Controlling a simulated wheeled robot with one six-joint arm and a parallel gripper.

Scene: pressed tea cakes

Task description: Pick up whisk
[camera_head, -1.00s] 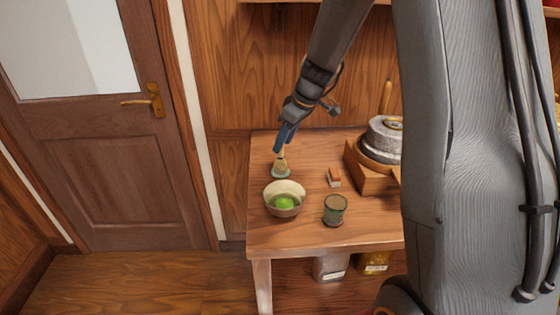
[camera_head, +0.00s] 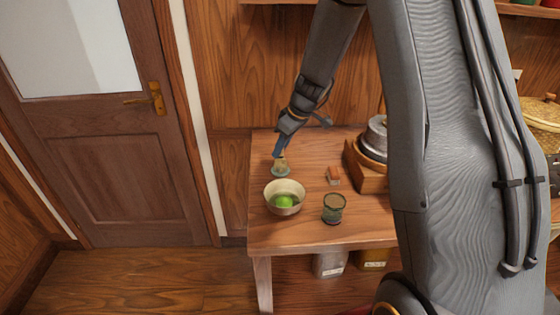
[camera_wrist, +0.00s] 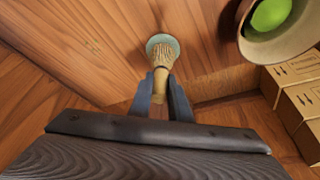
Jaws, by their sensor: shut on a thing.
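The whisk (camera_wrist: 164,55) is a tan bamboo whisk on a small pale green round stand (camera_wrist: 163,43). In the wrist view my gripper (camera_wrist: 161,82) has its two blue fingers on either side of the whisk's handle, shut on it. In the head view my gripper (camera_head: 279,153) reaches down to the whisk (camera_head: 281,163) at the table's left back, over the stand (camera_head: 281,173). Whether the whisk still touches the stand I cannot tell. The handle's end is partly hidden between the fingers.
A cream bowl (camera_head: 284,203) with green contents stands just in front of the stand. A green cup (camera_head: 333,209) and a small reddish-brown block (camera_head: 333,176) are to the right. A grey stone mill (camera_head: 376,140) on a wooden base is farther right. The wooden table (camera_head: 290,240) has a clear front edge.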

